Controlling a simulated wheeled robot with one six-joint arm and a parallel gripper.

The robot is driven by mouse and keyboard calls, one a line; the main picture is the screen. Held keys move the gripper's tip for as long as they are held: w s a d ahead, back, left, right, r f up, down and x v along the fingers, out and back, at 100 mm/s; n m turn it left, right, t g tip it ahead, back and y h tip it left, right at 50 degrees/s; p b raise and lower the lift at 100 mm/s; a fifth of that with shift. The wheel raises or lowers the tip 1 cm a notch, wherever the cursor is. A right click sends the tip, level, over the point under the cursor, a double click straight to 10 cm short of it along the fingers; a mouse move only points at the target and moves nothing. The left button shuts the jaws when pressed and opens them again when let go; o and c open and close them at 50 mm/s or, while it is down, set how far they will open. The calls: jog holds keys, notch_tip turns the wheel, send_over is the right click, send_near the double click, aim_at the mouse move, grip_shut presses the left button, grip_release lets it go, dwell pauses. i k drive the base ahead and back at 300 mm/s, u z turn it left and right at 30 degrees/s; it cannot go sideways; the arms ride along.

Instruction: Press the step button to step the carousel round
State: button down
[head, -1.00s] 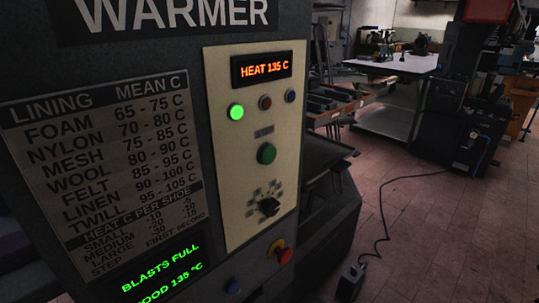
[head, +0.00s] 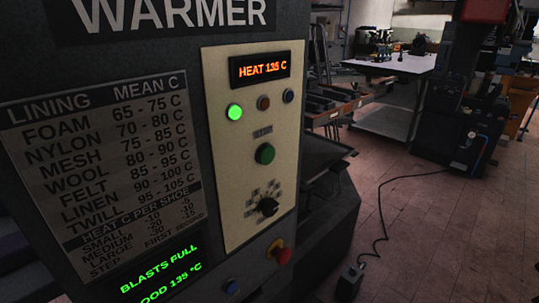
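The warmer's cream control panel (head: 232,185) faces me in the middle of the head view. A green push button (head: 265,153) sits at mid panel under a small label too blurred to read. A black rotary knob (head: 267,207) is below it, with small marks around it. A blue button (head: 231,286) and a red knob on a yellow base (head: 279,253) are on the lower ledge. The carousel cannot be made out. My gripper is not in view.
A lining chart (head: 100,170) and a green-lettered screen (head: 158,270), starting BLASTS FULL, are left of the panel. A cable (head: 383,215) runs over the floor to a small box (head: 350,281). A dark machine (head: 465,100) and a table (head: 393,64) stand behind. Floor between is open.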

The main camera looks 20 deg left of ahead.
aim_at(267, 155)
jog(key=z, duration=2.4)
jog(key=k, duration=1.35)
jog(key=u, duration=1.7)
